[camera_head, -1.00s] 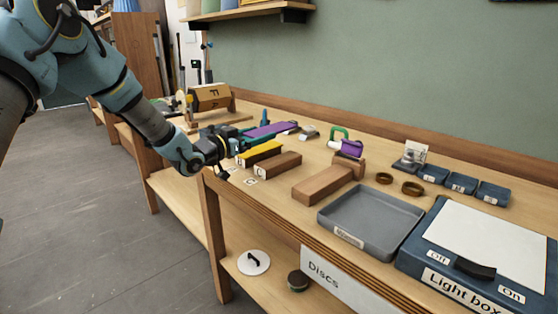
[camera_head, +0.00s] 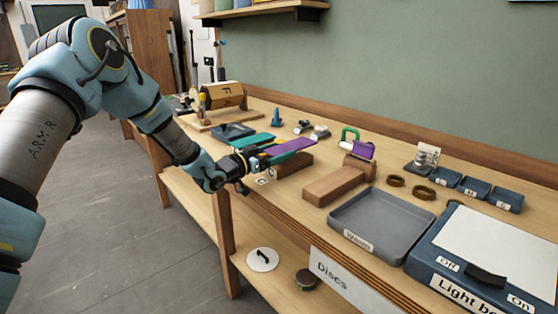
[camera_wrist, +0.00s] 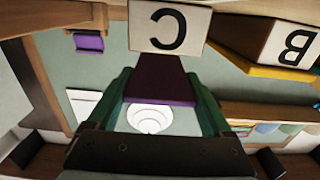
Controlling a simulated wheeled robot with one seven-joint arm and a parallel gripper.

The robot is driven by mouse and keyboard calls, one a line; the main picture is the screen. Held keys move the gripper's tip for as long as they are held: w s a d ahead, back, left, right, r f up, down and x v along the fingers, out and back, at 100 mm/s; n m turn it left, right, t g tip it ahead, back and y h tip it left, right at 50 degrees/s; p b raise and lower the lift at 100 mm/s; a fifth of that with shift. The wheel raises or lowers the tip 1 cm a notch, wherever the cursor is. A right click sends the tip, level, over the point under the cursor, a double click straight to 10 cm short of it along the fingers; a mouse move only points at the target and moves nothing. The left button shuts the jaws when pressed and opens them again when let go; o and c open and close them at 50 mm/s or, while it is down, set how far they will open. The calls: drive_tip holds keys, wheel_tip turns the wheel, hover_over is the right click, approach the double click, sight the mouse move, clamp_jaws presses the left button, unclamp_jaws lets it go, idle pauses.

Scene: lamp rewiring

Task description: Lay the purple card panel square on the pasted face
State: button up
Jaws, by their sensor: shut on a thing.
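My gripper (camera_head: 285,155) is shut on the purple card panel (camera_head: 293,146), a long flat strip held out over the bench. In the wrist view the panel (camera_wrist: 160,78) sits between the green fingers, its far end close to a block face marked C (camera_wrist: 168,30). Whether it touches that face I cannot tell. In the head view the panel hangs above the brown block (camera_head: 297,165) and partly hides the yellow block (camera_head: 268,151). I cannot tell which face is pasted.
A wooden block (camera_head: 333,186), a smaller purple piece (camera_head: 362,150) and a green ring-shaped piece (camera_head: 350,133) are to the right. A grey tray (camera_head: 420,237) and the light box (camera_head: 500,250) fill the right front. A navy tray (camera_head: 232,131) and teal piece (camera_head: 254,140) lie behind my gripper.

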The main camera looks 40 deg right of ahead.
sight(250, 187)
drive_tip(key=shift+f, duration=1.75)
drive_tip(key=shift+f, duration=0.25)
drive_tip(key=o, duration=1.1)
drive_tip(key=shift+r, duration=0.1)
drive_tip(key=shift+p, duration=0.4)
drive_tip(key=shift+w+a, duration=0.1)
drive_tip(key=shift+a, duration=0.2)
drive_tip(key=a+b, duration=0.2)
drive_tip(key=a, duration=0.3)
drive_tip(key=a+b, duration=0.2)
drive_tip(key=a, duration=0.2)
drive_tip(key=shift+w+a+f, duration=0.15)
drive_tip(key=shift+a+f, duration=0.05)
drive_tip(key=shift+a, duration=0.45)
